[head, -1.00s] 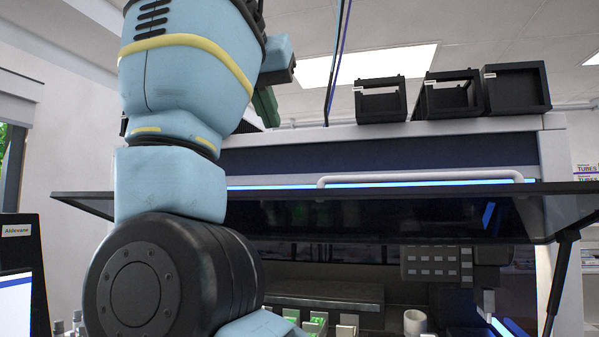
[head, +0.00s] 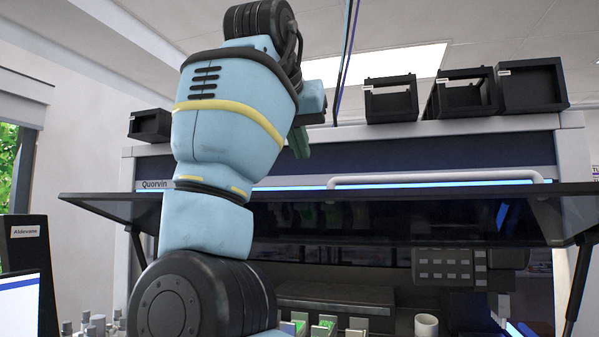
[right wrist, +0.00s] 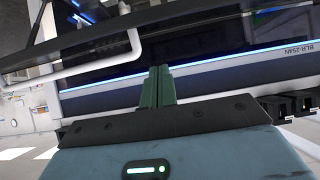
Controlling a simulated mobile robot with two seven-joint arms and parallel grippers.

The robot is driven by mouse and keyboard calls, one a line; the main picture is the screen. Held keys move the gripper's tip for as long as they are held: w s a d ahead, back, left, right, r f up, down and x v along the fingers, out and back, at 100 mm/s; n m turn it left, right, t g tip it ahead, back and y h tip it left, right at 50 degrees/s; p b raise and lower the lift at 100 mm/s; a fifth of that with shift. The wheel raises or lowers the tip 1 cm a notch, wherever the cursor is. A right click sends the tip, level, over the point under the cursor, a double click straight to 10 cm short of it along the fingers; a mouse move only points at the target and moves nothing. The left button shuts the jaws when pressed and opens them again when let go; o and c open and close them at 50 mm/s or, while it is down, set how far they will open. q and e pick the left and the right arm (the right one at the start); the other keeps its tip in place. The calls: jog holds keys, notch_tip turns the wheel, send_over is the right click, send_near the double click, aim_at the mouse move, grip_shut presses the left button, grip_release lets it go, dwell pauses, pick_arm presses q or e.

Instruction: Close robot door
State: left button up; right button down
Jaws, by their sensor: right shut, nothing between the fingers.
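The door is a wide dark glass panel (head: 400,215) on the front of the robot cabinet (head: 573,160). It stands raised and juts outward, with the lit interior open below it. A pale bar handle (head: 440,181) shows just above the panel's front edge; it also shows in the right wrist view (right wrist: 85,66). My right gripper (head: 299,142) is above the panel, left of the handle. Its green fingers (right wrist: 157,85) are shut and empty in the right wrist view, apart from the handle as far as I can tell. My left gripper is out of view.
Several black open boxes (head: 390,99) stand on the cabinet top. A strut (head: 580,275) supports the panel at the right. Inside are a white cup (head: 426,326) and small green-and-white items (head: 323,326). A screen (head: 20,307) stands at the lower left.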

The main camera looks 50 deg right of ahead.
jog(key=shift+x, duration=1.05)
jog(key=f, duration=0.1)
jog(key=a+f, duration=0.1)
jog(key=f, duration=0.1)
jog(key=shift+s+a+f, duration=0.25)
jog(key=shift+s+a, duration=0.05)
jog(key=shift+s, duration=0.05)
jog(key=shift+f, duration=0.15)
